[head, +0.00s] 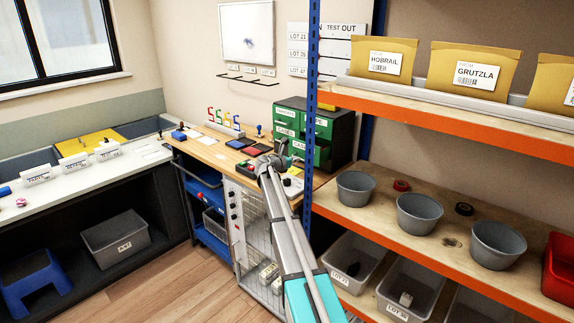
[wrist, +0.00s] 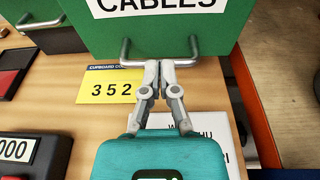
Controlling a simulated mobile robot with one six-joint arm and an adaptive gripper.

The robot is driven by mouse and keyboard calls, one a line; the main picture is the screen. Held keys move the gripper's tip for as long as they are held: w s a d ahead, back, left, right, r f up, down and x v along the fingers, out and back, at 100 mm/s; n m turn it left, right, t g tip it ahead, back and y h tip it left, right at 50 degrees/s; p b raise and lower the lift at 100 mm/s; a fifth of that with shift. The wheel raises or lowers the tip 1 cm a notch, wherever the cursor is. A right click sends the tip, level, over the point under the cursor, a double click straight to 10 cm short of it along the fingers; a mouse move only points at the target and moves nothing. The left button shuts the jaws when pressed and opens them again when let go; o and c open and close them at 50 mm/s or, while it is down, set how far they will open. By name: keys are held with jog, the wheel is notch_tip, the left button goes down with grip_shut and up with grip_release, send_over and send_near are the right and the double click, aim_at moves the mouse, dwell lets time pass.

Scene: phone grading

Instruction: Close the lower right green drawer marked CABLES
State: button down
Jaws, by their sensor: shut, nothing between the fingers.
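The green CABLES drawer (wrist: 228,20) fills the top of the wrist view, with its white label cut off by the frame edge. Its front stands nearer to me than the drawer on its left, so it looks pulled out. Its grey bar handle (wrist: 126,50) runs along the lower front. My gripper (wrist: 165,66) is shut and empty, its fingertips at the middle of the handle, in front of the drawer face. I cannot tell if they touch. In the head view my gripper (head: 286,148) is at the green drawer cabinet (head: 343,137), and my arm partly hides the lower drawers.
A yellow card marked 352 (wrist: 108,84) lies on the wooden bench below the drawer. A black block marked 000 (wrist: 30,158) is at left. An orange shelf rack with a blue post (head: 312,100) stands close on the right, bearing grey buckets (head: 418,214).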

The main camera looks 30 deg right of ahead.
aim_at(303, 153)
jog(key=x, duration=0.2)
jog(key=r+x, duration=0.1)
jog(key=x, duration=0.5)
jog(key=shift+w+d+r, duration=0.2)
jog(key=shift+d+r, duration=0.1)
jog(key=shift+r, duration=0.05)
jog(key=shift+d+r, duration=0.1)
jog(key=shift+d, duration=0.05)
jog(key=p+v, duration=0.3)
jog(key=v, duration=1.1)
jog(key=shift+s+a, duration=0.15)
jog(key=shift+a, duration=0.1)
jog(key=shift+s, duration=0.1)
jog(key=s+a+f+m+g+y, duration=0.2)
jog(key=s+a+f+m+y, duration=0.2)
jog(key=s+a+m, duration=0.3)
jog(key=s+a+f+m+g+y, duration=0.2)
jog(key=s+a+f+m+y, duration=0.3)
jog(key=s+a, duration=0.9)
jog(key=s+a+f+m+g+y, duration=0.2)
jog(key=s+a+f+m+y, duration=0.3)
jog(key=s, duration=1.6)
jog(key=a+m, duration=0.5)
jog(key=a, duration=0.1)
jog(key=shift+s+a+f+m, duration=0.25)
jog(key=shift+m, duration=0.05)
